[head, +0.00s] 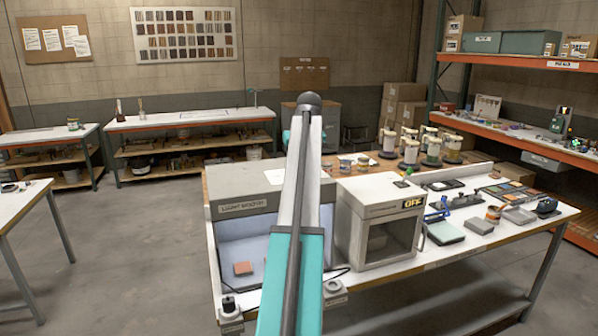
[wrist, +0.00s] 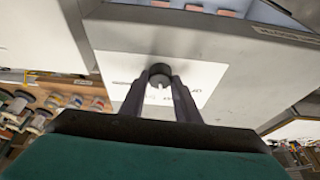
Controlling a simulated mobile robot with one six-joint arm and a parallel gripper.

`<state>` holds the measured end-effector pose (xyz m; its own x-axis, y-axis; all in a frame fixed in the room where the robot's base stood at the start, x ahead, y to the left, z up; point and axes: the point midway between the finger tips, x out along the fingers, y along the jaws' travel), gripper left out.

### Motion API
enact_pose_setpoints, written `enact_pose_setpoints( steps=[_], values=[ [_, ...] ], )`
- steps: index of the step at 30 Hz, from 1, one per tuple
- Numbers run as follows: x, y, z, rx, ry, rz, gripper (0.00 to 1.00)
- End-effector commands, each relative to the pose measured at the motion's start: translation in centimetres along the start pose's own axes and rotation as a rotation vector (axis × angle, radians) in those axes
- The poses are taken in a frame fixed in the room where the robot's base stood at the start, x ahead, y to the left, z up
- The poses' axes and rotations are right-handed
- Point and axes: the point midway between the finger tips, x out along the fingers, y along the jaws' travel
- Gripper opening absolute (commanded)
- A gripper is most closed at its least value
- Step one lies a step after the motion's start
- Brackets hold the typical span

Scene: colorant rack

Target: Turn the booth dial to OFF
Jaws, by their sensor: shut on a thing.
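In the wrist view my gripper (wrist: 160,82) is shut on a small round black dial (wrist: 159,70), one dark finger on each side. The dial sits on a white plate (wrist: 120,70) on a grey housing. A pale mark shows on its lower part. The plate's printing is too blurred to read, so I cannot tell the setting. In the head view the grey light booth (head: 240,207) stands on the bench, lit inside, with a reddish-brown panel (head: 243,268) in it. My raised arm covers its right side; my gripper and the dial are hidden there.
Right of my arm stands a white cabinet (head: 352,225) with a glass door and a lit OFF sign (head: 412,203). Trays and small devices fill the bench's right part; several canisters (head: 409,150) stand behind. Small labelled fixtures (head: 335,290) sit along the front edge. The left floor is clear.

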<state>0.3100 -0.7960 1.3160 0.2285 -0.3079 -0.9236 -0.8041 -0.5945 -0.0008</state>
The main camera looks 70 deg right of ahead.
Motion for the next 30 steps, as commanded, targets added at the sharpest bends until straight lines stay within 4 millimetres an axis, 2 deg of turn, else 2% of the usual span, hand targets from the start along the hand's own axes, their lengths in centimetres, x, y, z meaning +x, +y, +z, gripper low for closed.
enact_pose_setpoints(
  steps=[21, 30],
  values=[
    [0.24, 0.82, -0.02, -0.583, -0.008, -0.242, 0.07],
    [0.19, 0.82, -0.05, -0.739, -0.008, -0.307, 0.07]
  ],
)
